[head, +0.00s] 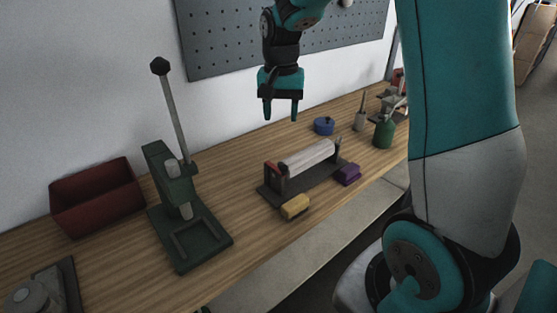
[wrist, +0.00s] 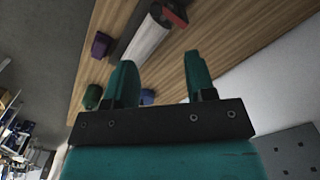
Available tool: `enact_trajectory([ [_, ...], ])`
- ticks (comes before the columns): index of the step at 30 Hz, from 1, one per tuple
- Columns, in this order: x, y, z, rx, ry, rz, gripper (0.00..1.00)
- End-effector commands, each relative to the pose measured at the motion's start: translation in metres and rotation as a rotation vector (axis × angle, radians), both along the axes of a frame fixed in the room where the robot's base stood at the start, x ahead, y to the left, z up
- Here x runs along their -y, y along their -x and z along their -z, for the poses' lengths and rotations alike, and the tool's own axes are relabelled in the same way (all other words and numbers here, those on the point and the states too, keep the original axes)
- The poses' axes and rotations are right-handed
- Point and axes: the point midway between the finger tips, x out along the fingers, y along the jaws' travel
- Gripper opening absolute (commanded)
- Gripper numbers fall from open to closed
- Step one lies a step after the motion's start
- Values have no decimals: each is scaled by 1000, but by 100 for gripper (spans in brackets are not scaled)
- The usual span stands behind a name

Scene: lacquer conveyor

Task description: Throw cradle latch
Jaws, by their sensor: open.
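A dark cradle (head: 268,193) stands on the wooden bench with a pale grey roller (head: 308,158) lying along it. At the cradle's near left end is a red part (head: 272,171), which may be the latch; I cannot tell its position. In the wrist view the roller (wrist: 147,42) and the red part (wrist: 175,14) show at the top, beyond the fingers. My gripper (head: 281,116) hangs fingers down above and behind the cradle, apart from it. Its two teal fingers (wrist: 158,75) are spread with nothing between them.
A green lever press (head: 205,240) with a tall handle and a red bin (head: 97,198) stand left. A yellow block (head: 295,207) and a purple block (head: 347,174) sit at the cradle's front. A blue round item (head: 324,125) and a green bottle (head: 383,133) are right. A pegboard (head: 225,45) hangs behind.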

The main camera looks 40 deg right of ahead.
Motion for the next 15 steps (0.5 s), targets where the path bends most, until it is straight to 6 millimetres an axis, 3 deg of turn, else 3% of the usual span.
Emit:
enact_trajectory([
  [15, 7, 4, 115, -6, -2, 10, 50],
])
